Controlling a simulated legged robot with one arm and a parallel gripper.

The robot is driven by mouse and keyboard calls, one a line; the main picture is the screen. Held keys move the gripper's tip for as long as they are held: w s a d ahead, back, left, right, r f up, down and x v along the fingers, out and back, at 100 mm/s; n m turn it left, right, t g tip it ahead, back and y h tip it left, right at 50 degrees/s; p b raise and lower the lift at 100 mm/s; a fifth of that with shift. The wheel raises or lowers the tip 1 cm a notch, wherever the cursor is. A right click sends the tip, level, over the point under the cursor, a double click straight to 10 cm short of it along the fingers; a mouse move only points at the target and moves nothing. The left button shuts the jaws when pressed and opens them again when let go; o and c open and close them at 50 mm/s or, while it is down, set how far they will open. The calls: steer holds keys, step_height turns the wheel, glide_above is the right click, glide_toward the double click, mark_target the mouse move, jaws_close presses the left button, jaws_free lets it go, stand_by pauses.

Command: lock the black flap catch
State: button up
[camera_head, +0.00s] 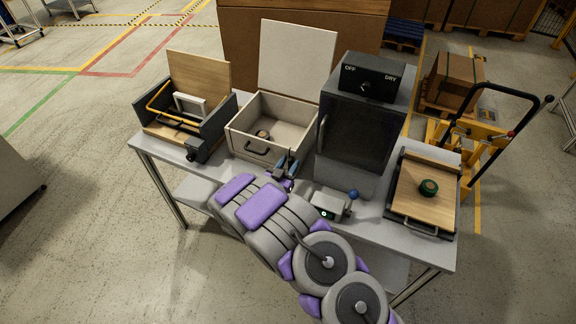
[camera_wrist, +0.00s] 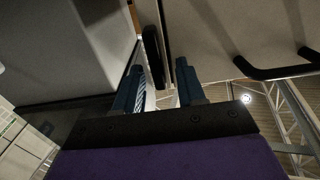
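A narrow black flap (camera_wrist: 153,55), which looks like the black flap catch, shows in the wrist view at the edge of a pale box front. My gripper (camera_wrist: 158,74) is open, its two blue fingers on either side of the flap's near end. I cannot tell whether either finger touches it. In the head view my gripper (camera_head: 287,165) is at the front right corner of the pale box (camera_head: 240,142), beside the dark cabinet. The flap cannot be made out there. The box's white lid (camera_head: 297,57) stands open, and a small round object (camera_head: 263,134) lies inside.
The dark cabinet (camera_head: 357,135) with an OFF/DRY dial stands close right of my gripper. A black handle (camera_head: 256,150) juts from the box front. A small grey unit with a blue knob (camera_head: 353,194) sits ahead of the cabinet. An open dark box (camera_head: 222,118) stands left.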

steer(key=shift+c, duration=0.4)
jaws_close()
steer(key=shift+a+r+n+p, duration=0.15)
steer(key=shift+n+p, duration=0.15)
steer(key=shift+p, duration=0.2)
steer(key=n+p, duration=0.2)
steer(key=p, duration=0.1)
steer(key=shift+a+r+n, duration=0.1)
steer(key=shift+a+n, duration=0.1)
steer(key=shift+n, duration=0.2)
steer(key=n+p, duration=0.2)
steer(key=n, duration=0.1)
steer(key=n+p, duration=0.1)
steer(key=shift+w+a+f+n, duration=0.2)
steer(key=shift+a+n, duration=0.1)
steer(key=shift+a, duration=0.05)
steer(key=n, duration=0.3)
steer(key=f+n, duration=0.1)
steer(key=n, duration=0.2)
steer(key=n+p, duration=0.1)
steer(key=n, duration=0.3)
steer(key=shift+w+a+f, duration=0.1)
steer(key=shift+a+f, duration=0.2)
